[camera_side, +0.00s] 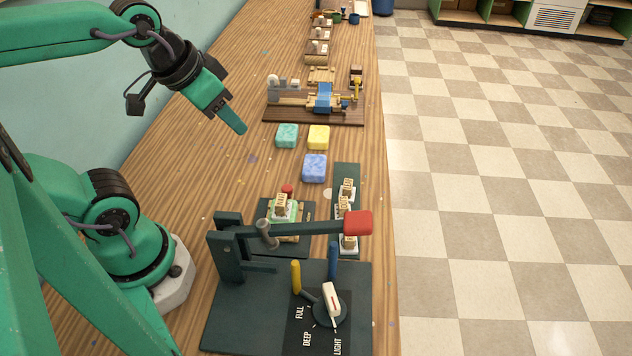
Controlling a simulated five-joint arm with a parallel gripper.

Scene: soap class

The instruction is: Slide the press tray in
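A dark press stands at the front of the bench, with a base plate (240,315) and a lever (305,229) ending in a red grip (357,222). Behind the lever is a dark flat plate (304,213) carrying a pale green piece and a wooden block (282,204) with a red knob beside it. The lever partly hides this plate, and I cannot tell if it is the press tray. My gripper (236,126) hangs in the air over the left of the bench, apart from the press. Its fingers overlap from this side, so its opening is unclear.
A dial (331,308) marked FULL, DEEP and LIGHT sits beside yellow (296,277) and blue (332,260) posts. A dark strip (346,172) holds stamp blocks. Teal (287,135), yellow (318,137) and blue (314,168) soaps lie beyond. A wooden fixture (312,116) stands behind.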

